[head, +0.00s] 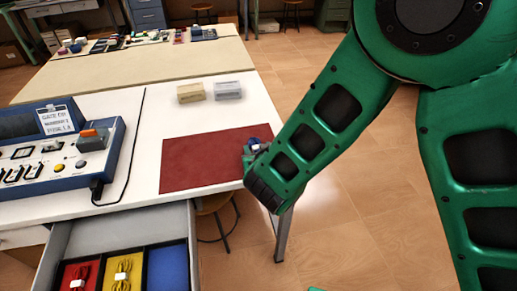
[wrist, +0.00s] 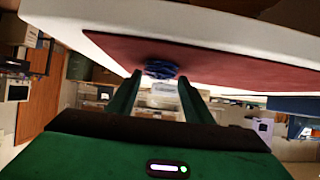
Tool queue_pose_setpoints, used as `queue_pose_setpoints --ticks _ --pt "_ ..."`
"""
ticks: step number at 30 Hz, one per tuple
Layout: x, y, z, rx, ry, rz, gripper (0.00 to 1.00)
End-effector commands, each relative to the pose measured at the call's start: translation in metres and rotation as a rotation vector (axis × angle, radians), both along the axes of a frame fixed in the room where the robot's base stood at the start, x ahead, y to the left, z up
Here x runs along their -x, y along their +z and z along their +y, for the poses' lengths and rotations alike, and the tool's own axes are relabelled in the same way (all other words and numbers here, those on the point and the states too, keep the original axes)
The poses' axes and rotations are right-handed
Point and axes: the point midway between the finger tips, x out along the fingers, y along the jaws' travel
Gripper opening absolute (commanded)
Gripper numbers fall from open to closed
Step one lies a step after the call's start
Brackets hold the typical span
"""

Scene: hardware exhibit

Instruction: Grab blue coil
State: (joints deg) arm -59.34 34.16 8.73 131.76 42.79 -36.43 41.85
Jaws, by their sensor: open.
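The blue coil (wrist: 161,68) lies on the red mat (wrist: 110,48) near its edge, and in the wrist view it shows between the fingertips. My gripper (wrist: 160,78) is open, with one finger on each side of the coil; whether they touch it I cannot tell. In the head view a bit of blue coil (head: 254,142) shows at the right side of the red mat (head: 200,160), mostly hidden by my green arm and wrist.
An open drawer (head: 70,237) at front left has red, yellow and blue sections; the first two hold coils, the blue one (head: 168,268) looks empty. A blue control box (head: 60,150) with a cable stands left. Two small blocks (head: 190,92) sit behind the mat.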

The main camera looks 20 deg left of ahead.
Motion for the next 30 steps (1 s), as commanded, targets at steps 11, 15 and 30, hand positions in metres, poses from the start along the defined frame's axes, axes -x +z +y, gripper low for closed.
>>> queue_pose_setpoints --ticks 11,15,30 --pt "-0.0064 -0.0036 0.0032 0.001 0.0 -0.002 0.4" --pt "-0.0063 -0.0035 0.0033 0.001 0.0 -0.001 0.06" --pt "-0.0065 0.003 0.0033 -0.001 -0.001 -0.001 0.0"
